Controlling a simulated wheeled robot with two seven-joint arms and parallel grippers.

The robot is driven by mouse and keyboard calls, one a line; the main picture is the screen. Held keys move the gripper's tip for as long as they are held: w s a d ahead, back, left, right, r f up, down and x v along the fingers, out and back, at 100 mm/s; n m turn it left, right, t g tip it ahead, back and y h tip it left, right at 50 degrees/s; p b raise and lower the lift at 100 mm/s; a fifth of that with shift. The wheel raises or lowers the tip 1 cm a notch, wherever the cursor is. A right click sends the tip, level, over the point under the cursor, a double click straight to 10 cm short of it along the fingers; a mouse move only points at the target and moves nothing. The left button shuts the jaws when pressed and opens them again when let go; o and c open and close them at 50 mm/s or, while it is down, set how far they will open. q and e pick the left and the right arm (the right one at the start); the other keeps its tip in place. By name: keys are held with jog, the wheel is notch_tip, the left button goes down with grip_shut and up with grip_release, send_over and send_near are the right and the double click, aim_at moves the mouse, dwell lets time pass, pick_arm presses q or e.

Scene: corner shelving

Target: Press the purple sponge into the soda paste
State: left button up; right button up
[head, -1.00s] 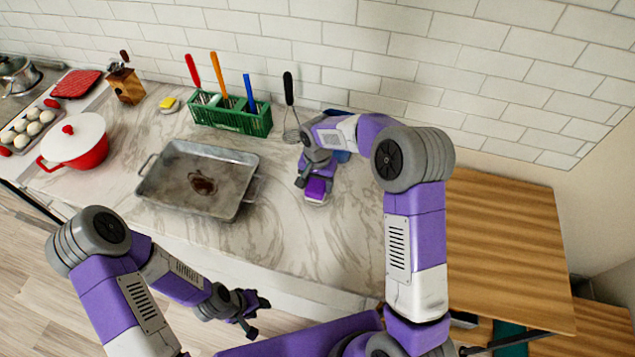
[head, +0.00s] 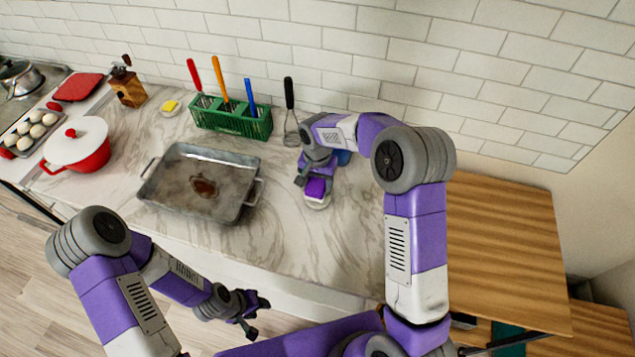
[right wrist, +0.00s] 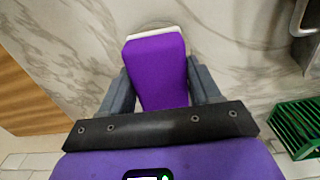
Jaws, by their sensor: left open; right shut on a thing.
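The purple sponge (head: 316,187), with a pale layer along one edge, is between the fingers of my right gripper (head: 312,180). In the right wrist view the sponge (right wrist: 158,70) sits between the grey fingers of that gripper (right wrist: 160,85), which is shut on it. A small pale round dish (head: 319,205) shows just under and in front of the sponge on the counter; the sponge mostly hides it. I cannot tell whether the sponge touches it, and I cannot make out the paste. My left gripper (head: 250,308) is open and empty, in front of the counter.
A metal roasting pan (head: 165,195) with a brown stain stands to the left. A red pot (head: 85,155) is farther left.

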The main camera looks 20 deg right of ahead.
aim_at(318, 181)
jog(key=shift+r+p, duration=1.4)
jog(key=shift+r, duration=0.95)
jog(key=shift+f, duration=0.1)
jog(key=shift+s+b, duration=0.1)
jog(key=shift+b, duration=0.2)
jog(key=s+d+f+n+b, duration=0.2)
jog(key=s+n+b, duration=0.4)
jog(key=s+b, duration=0.2)
jog(key=shift+s+d+f, duration=0.2)
jog(key=shift+s+f, duration=0.1)
jog(key=shift+s, duration=0.25)
